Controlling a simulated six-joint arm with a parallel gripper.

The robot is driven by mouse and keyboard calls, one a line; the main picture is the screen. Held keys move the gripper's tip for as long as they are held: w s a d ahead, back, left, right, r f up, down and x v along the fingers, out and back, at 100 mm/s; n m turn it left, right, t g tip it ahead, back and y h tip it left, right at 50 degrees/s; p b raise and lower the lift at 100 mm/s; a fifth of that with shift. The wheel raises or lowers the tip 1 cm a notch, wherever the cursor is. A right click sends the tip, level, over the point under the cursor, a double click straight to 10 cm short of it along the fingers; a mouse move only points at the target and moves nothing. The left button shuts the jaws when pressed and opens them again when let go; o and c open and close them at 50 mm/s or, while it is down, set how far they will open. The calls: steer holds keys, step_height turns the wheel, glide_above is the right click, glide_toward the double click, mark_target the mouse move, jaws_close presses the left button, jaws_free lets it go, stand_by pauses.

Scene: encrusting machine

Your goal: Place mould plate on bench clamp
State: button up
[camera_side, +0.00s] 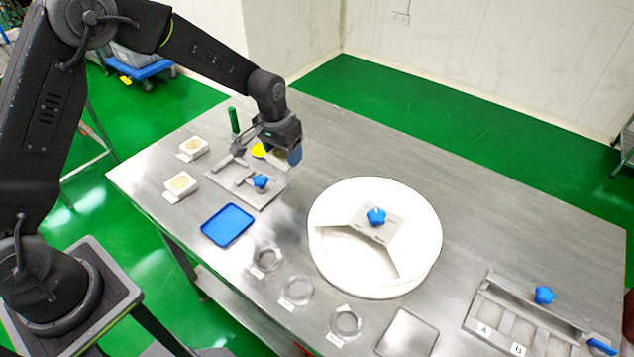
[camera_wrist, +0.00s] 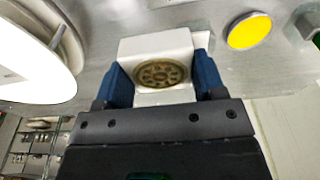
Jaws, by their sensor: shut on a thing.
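My gripper (camera_side: 284,153) is shut on a white mould plate with a round, patterned bronze-coloured face, seen between the blue fingers in the wrist view (camera_wrist: 163,73). In the side view the held plate is mostly hidden by the gripper. It appears to be above the far part of the bench, beyond the bench clamp. The bench clamp (camera_side: 244,189) is a flat metal fixture with bars and a blue star knob (camera_side: 260,181); no plate shows on it. Two similar white mould plates (camera_side: 193,147) (camera_side: 181,185) lie on the bench to the left.
A yellow disc (camera_side: 259,150) and a green-handled tool (camera_side: 234,121) stand near the gripper. A blue tray (camera_side: 228,225), several clear rings (camera_side: 297,290) and a big white round drum (camera_side: 327,210) occupy the front and middle.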

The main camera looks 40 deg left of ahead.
glide_above(310, 188)
steer(key=f, duration=0.3)
steer(key=shift+s+f, duration=0.25)
steer(key=shift+f, duration=2.05)
steer(key=shift+f, duration=0.1)
steer(key=o, duration=1)
steer(key=shift+c, duration=0.2)
step_height(310, 188, up, 12)
steer(key=s, duration=0.1)
steer(key=shift+s, duration=0.4)
